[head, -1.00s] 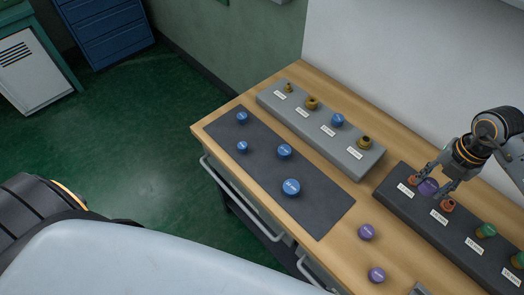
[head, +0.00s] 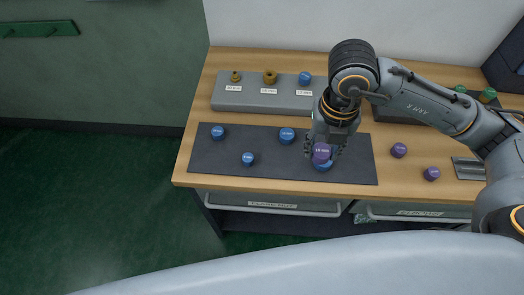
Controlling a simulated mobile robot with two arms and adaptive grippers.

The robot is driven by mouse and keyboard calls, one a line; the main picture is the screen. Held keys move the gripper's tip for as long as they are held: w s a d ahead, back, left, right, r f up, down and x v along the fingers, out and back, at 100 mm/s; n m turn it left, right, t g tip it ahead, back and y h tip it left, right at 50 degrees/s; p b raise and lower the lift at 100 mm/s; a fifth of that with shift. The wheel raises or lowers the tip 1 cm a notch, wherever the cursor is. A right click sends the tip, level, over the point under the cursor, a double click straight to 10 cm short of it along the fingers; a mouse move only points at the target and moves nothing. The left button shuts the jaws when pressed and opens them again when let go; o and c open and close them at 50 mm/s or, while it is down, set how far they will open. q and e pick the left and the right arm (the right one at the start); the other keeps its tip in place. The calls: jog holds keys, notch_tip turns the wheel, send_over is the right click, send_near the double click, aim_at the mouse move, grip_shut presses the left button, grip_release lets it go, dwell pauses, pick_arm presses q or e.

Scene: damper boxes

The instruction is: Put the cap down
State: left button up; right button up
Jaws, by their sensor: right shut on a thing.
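My right gripper (head: 323,149) points down over the right part of the dark mat (head: 205,158). It is shut on a purple cap (head: 321,152), which shows between its fingers. A large blue cap (head: 324,166) on the mat is just below the purple cap in the picture and partly hidden by it. I cannot tell whether the two touch. Other blue caps lie on the mat: one at the left (head: 217,132), a small one (head: 248,158) near the front, and one (head: 287,135) beside the gripper. My left gripper is not in view.
A grey block (head: 250,101) behind the mat bears brass fittings (head: 270,76) and a blue cap (head: 305,78). A dark block (head: 400,112) is partly behind my right arm. Two purple caps (head: 398,150) (head: 431,173) sit right of the mat. Drawers are below the wooden top.

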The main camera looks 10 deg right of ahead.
jog(key=w+a+f+p, duration=0.2)
jog(key=w+a+f, duration=0.15)
jog(key=w, duration=0.25)
jog(key=p, duration=0.2)
send_over(273, 151)
jog(key=f, duration=0.5)
jog(key=shift+s+d, duration=0.25)
jog(key=shift+s, duration=0.15)
jog(key=shift+w+a+f, duration=0.2)
jog(key=shift+w+f, duration=0.15)
jog(key=shift+f, duration=0.2)
notch_tip(273, 151, down, 3)
jog(key=shift+w+a+p, duration=0.1)
jog(key=shift+p, duration=0.45)
jog(key=shift+f, duration=0.15)
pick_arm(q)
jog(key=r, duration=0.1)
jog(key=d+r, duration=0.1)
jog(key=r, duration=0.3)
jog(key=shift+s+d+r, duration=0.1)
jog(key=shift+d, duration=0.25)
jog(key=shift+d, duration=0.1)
pick_arm(e)
jog(key=shift+f, duration=0.15)
